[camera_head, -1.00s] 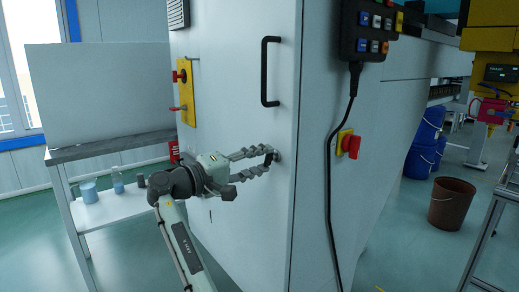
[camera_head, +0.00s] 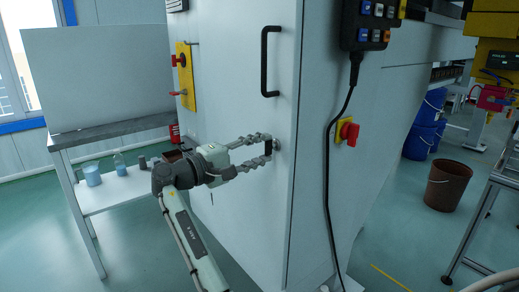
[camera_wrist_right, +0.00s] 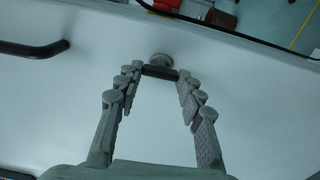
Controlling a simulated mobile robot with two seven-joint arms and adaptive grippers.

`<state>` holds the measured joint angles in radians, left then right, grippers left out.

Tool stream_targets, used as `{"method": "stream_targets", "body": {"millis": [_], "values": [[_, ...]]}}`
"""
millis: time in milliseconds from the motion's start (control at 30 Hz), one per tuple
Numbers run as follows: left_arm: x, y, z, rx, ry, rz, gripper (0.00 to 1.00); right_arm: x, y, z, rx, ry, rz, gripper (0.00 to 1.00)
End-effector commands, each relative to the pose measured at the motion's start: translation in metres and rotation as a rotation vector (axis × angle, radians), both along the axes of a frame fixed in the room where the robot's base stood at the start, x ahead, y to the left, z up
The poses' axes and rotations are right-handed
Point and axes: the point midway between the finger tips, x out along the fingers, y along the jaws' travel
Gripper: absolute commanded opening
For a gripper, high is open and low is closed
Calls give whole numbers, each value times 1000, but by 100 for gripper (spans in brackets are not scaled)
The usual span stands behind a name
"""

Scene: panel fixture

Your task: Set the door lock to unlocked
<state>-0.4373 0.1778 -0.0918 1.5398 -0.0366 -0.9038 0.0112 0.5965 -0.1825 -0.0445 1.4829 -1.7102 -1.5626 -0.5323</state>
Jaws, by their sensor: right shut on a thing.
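The door lock (camera_head: 277,144) is a small round grey knob with a short black bar on the white cabinet door (camera_head: 235,100), below the black door handle (camera_head: 270,62). My right gripper (camera_head: 266,147) is shut on the lock's black bar, with one finger above it and one below in the head view. In the right wrist view, the grey knob (camera_wrist_right: 161,60) and black bar (camera_wrist_right: 160,72) sit between the fingertips (camera_wrist_right: 158,75). The bar looks roughly upright in the head view. My left gripper is not in view.
A yellow plate with red switches (camera_head: 186,75) is on the cabinet's left part. A red rotary switch (camera_head: 348,131) and a hanging control box (camera_head: 370,25) with a black cable are on the right. A side table (camera_head: 110,138) stands left; a brown bucket (camera_head: 450,187) stands right.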

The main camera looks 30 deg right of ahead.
Motion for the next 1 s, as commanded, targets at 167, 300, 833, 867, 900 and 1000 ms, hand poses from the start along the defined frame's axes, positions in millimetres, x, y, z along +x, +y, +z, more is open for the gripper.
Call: {"method": "stream_targets", "body": {"millis": [167, 300, 833, 867, 900, 1000], "values": [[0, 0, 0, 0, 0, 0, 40, 0, -1, 0, 0, 3, -2, 45], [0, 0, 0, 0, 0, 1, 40, 0, 0, 0, 0, 2, -1, 59], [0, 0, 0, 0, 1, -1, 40, -2, 36, 0, 2, 0, 3, 59], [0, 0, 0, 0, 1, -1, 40, -3, 43, 0, 2, 1, 3, 59], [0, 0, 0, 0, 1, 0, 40, -3, 52, 0, 2, 2, 3, 59], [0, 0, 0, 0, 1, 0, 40, -5, 73, 0, 1, 2, 2, 59]]}}
